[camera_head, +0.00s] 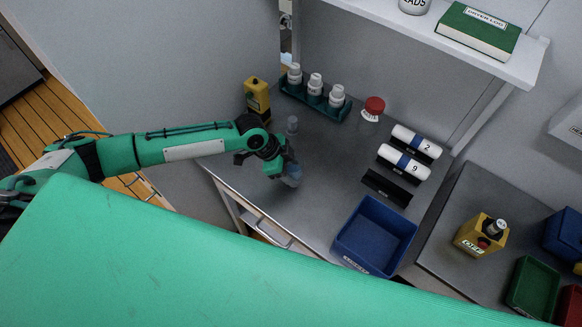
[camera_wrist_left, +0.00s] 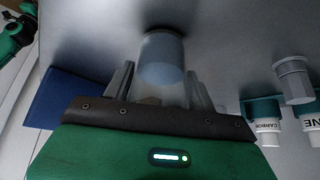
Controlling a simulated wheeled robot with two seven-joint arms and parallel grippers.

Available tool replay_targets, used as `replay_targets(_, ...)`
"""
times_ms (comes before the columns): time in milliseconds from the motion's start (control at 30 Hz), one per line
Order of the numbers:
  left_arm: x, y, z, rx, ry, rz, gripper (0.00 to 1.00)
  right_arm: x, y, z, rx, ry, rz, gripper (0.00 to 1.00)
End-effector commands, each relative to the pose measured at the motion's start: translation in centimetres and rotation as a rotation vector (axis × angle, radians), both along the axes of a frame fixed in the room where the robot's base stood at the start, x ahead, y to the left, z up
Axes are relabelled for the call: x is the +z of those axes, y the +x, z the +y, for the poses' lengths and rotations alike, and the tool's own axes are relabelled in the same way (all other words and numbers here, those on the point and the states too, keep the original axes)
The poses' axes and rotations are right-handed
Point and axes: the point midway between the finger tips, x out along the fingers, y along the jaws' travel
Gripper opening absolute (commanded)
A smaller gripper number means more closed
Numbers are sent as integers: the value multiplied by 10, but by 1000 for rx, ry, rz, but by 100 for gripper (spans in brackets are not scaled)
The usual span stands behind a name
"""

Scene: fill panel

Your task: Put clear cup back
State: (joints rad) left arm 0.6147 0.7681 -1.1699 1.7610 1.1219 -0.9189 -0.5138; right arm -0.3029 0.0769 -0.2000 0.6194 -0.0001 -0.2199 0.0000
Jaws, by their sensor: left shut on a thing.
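My left gripper (camera_head: 281,170) is over the grey worktop, left of its middle. It is shut on a clear, bluish cup (camera_head: 292,176), which shows just beyond the fingers. In the left wrist view the cup (camera_wrist_left: 163,57) sits between the two fingers of the gripper (camera_wrist_left: 160,88). Its far end is close to the worktop, but I cannot tell whether it touches. The gripper and wrist hide part of the cup in the head view. My right gripper is not in view.
White rolls (camera_head: 404,160) and a blue bin (camera_head: 374,236) are to the right. The worktop between is clear.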

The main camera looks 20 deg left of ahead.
Motion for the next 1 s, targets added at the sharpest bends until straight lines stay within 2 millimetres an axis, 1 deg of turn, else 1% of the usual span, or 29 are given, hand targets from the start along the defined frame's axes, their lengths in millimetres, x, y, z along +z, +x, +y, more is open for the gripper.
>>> replay_targets(167, -3, 0, 0, 1, 0, 0, 31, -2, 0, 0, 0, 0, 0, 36)
replay_targets(200, -3, 0, 0, 1, 0, 0, 59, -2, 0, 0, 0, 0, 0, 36)
replay_targets(267, -2, 0, 0, 0, 0, -1, 71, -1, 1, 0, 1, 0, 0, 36)
replay_targets(300, -2, 0, 0, 0, 0, 0, 79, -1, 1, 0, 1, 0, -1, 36)
replay_targets(567, -2, 0, 0, 0, 0, -1, 79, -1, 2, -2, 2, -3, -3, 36)
replay_targets(667, 2, 0, 1, 0, 0, -1, 79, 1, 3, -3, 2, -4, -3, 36)
replay_targets(700, 3, 0, 3, 1, 0, -2, 79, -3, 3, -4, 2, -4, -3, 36)
replay_targets(767, 9, -1, 7, 1, 1, -3, 79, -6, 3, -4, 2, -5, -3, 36)
replay_targets(867, 23, -3, 16, 2, 1, -3, 79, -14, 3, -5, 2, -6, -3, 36)
replay_targets(1000, 50, -6, 31, 1, 2, -5, 79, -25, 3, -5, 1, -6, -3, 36)
